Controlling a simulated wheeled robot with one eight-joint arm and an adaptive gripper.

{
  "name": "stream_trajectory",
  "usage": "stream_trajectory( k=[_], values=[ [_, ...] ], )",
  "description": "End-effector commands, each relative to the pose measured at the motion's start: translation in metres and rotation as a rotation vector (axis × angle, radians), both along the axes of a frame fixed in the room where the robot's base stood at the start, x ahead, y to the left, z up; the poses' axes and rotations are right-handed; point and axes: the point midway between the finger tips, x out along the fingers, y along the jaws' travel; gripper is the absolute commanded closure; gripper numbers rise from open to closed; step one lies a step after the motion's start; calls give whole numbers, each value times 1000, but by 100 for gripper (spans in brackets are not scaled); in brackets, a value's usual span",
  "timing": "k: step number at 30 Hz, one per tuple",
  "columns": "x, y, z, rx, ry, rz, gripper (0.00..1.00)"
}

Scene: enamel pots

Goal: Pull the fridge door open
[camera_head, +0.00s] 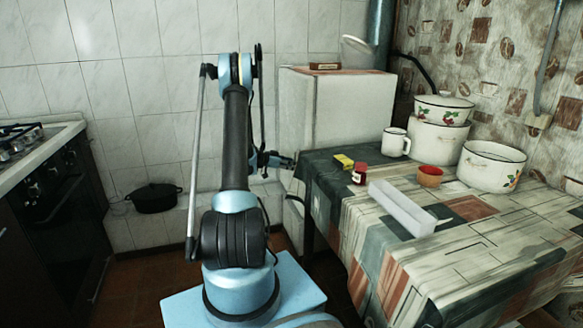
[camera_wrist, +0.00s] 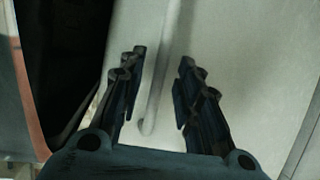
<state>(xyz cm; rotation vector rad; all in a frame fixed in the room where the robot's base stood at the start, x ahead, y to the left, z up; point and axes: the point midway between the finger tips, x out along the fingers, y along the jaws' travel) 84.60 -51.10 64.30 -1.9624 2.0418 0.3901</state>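The white fridge (camera_head: 350,108) stands against the tiled wall behind the table. Its pale door (camera_wrist: 240,60) fills much of the wrist view, and I see no clear opening along it. A long, thin handle (camera_wrist: 159,90) runs down the door and ends in a rounded tip. My gripper (camera_wrist: 163,58) is open, with its two dark fingers on either side of the handle and a gap to each. In the head view my gripper (camera_head: 286,162) is beside the lower left of the fridge, small and partly hard to make out.
A stove (camera_head: 50,200) is at left. A black pot (camera_head: 154,199) sits by the wall.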

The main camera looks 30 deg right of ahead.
Motion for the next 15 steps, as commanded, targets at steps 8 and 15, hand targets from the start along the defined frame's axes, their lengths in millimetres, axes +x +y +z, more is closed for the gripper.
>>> stream_trajectory(
  k=[8, 15],
  values=[
    [0, -9, -4, 0, 1, 0, 68],
    [0, -9, -3, 0, 1, 0, 84]
  ],
)
